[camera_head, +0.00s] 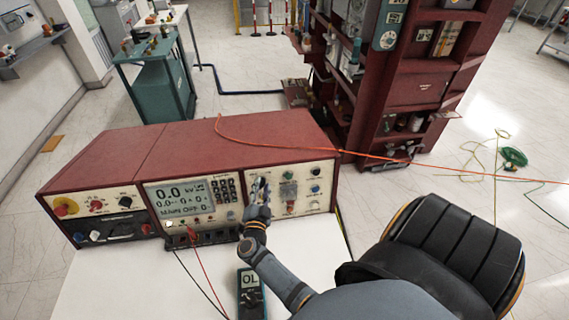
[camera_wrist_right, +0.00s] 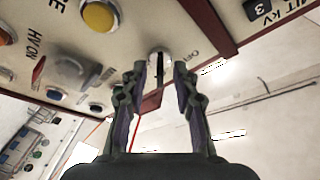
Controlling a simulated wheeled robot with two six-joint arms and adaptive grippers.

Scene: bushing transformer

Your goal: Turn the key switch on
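The key switch (camera_wrist_right: 160,54) shows in the right wrist view as a round silver plate on a cream panel, with a thin dark key upright in it. My right gripper (camera_wrist_right: 160,75) is open, with one finger on each side of the key and a visible gap on both sides. In the head view my right gripper (camera_head: 259,189) is at the right front panel of the red console (camera_head: 190,150) and hides the switch. My left gripper is out of view.
Buttons and knobs, including a yellow button (camera_wrist_right: 98,16), surround the switch. In the head view a multimeter (camera_head: 250,292) lies on the white table (camera_head: 130,285) near my right arm. An orange cable (camera_head: 290,147) crosses the console top. A red cabinet (camera_head: 400,90) stands behind.

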